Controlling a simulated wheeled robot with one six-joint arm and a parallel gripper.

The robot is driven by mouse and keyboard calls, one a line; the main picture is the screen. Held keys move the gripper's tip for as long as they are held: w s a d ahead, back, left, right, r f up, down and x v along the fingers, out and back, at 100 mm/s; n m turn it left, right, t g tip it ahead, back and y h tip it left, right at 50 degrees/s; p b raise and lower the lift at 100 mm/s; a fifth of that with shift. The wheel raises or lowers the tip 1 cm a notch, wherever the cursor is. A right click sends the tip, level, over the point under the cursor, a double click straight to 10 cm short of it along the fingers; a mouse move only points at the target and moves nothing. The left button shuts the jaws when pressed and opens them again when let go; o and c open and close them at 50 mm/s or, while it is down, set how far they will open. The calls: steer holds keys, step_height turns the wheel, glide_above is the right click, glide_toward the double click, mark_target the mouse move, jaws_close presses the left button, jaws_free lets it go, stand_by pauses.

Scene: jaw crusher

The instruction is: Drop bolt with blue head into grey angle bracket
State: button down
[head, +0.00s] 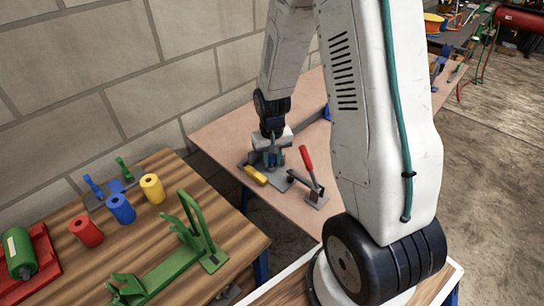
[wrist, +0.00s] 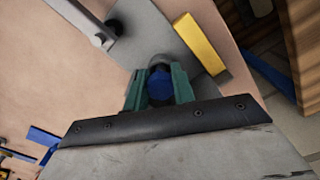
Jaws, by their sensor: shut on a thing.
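My gripper (wrist: 160,90) is shut on the bolt with the blue head (wrist: 160,84), which sits between its green fingers. In the head view my gripper (head: 269,158) is low over the pinkish table, and the bolt cannot be made out there. A grey metal piece (wrist: 150,35), seemingly the angle bracket, lies below and beyond the fingers in the wrist view. Its grey plate (head: 277,181) shows under my gripper in the head view. The bolt's shank is hidden, so I cannot tell whether it is in a hole.
A yellow block (wrist: 202,45) lies close beside the bracket; it also shows in the head view (head: 255,175). A red-handled clamp (head: 308,163) stands just right of my gripper. The wooden bench (head: 235,245) at left holds coloured cylinders and a green frame (head: 190,240).

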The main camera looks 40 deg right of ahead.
steer(key=shift+f, duration=0.15)
steer(key=c, duration=1.1)
jaws_free()
steer(key=shift+r, duration=0.35)
step_height(320, 180, up, 7)
steer(key=shift+r, duration=0.1)
steer(key=shift+a, duration=0.1)
